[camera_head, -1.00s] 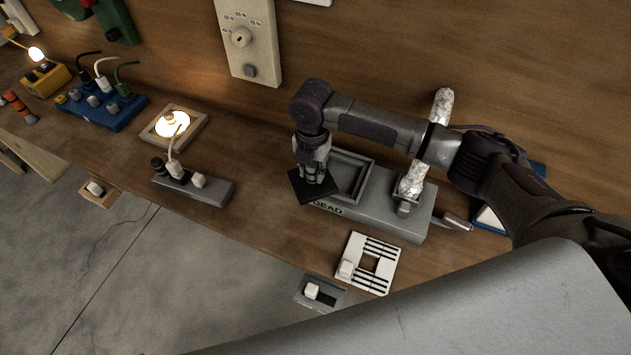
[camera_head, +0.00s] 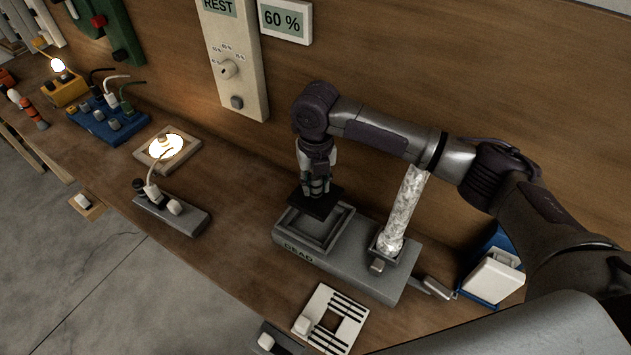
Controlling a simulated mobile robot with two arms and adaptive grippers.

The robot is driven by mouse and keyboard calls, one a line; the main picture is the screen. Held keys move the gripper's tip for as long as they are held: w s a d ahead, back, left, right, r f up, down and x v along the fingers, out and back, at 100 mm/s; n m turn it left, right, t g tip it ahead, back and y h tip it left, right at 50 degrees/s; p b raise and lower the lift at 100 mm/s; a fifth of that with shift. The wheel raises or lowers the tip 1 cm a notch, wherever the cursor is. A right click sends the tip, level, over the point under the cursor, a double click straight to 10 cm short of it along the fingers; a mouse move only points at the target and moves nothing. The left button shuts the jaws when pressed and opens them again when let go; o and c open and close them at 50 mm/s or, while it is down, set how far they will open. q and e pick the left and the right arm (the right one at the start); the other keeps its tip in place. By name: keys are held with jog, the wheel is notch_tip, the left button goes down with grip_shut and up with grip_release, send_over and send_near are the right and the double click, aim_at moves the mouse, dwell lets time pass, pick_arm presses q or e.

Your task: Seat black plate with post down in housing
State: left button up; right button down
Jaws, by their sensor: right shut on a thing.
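The black plate (camera_head: 318,203) is dark and flat, held roughly level under my right gripper (camera_head: 316,187). My right gripper is shut on it, pointing down. The plate is over the back part of the square recess of the grey housing (camera_head: 351,262), which is marked "DEAD". The near part of the recess shows empty. I cannot tell whether the plate touches the rim. The post on the plate is hidden. My left gripper does not show.
A silvery wrapped tube (camera_head: 405,207) stands on the housing, close to my right arm. A white slotted plate (camera_head: 331,319) lies in front. A grey power strip (camera_head: 171,212) and a lit lamp (camera_head: 166,147) are to the left. A panel reading "60 %" (camera_head: 284,19) hangs on the wall.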

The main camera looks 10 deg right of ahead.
aim_at(316, 197)
jog(key=shift+f, duration=0.6)
notch_tip(316, 197, down, 2)
jog(key=shift+f+b, duration=0.2)
jog(key=shift+b, duration=0.45)
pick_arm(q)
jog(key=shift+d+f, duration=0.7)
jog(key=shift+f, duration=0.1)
pick_arm(e)
jog(key=shift+f, duration=0.65)
jog(key=shift+f, duration=0.15)
pick_arm(q)
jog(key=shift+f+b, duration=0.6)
jog(key=shift+b, duration=0.2)
pick_arm(e)
jog(key=shift+f, duration=1.55)
pick_arm(q)
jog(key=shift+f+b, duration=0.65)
jog(key=shift+b, duration=0.05)
pick_arm(e)
jog(key=shift+f, duration=1.25)
